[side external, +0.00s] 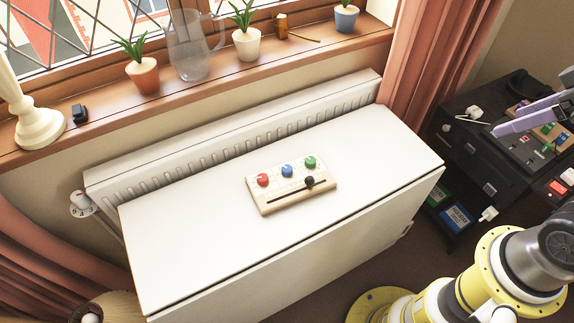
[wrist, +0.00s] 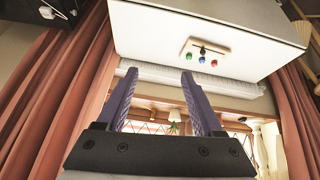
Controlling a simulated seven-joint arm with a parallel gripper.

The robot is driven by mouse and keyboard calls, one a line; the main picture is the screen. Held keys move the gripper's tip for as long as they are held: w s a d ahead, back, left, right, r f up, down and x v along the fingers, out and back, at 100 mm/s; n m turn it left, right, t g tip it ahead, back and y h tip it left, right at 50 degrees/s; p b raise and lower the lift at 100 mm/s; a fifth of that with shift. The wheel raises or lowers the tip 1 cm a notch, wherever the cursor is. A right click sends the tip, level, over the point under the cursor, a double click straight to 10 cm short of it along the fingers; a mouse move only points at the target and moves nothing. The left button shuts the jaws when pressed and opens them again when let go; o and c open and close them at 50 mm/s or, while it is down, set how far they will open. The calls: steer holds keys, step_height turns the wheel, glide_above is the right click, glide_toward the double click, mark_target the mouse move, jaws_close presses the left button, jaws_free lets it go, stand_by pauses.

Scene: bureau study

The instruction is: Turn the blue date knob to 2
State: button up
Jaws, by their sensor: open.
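The blue knob (side external: 287,171) sits in the middle of a row on a small pale wooden board (side external: 270,205), between a red knob (side external: 262,180) and a green knob (side external: 310,162). The board lies on the white table. Its markings are too small to read. In the wrist view the blue knob (wrist: 202,60) is small and far off. My gripper (wrist: 159,72) has two purple fingers spread apart with nothing between them. In the side view my gripper (side external: 515,122) is at the right edge, well away from the board, partly cut off by the frame.
A black-knobbed slider (side external: 309,181) runs along the board's front. The white tabletop (side external: 190,230) around the board is clear. A radiator (side external: 230,135) stands behind it. A dark cabinet (side external: 480,160) with more controls is at right, beside a pink curtain (side external: 430,60).

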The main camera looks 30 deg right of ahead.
steer(key=w+a+r+n+g, duration=0.1)
steer(key=w+a+r+n, duration=0.2)
steer(key=w, duration=0.7)
steer(key=w+a+r+n, duration=0.2)
steer(key=w+r, duration=0.1)
steer(key=w, duration=0.6)
steer(key=n+g, duration=0.5)
steer(key=n, duration=0.1)
glide_above(287, 168)
step_height(287, 168, down, 27)
steer(key=shift+m, duration=0.3)
step_height(287, 168, down, 13)
steer(key=shift+f, duration=0.1)
jaws_close()
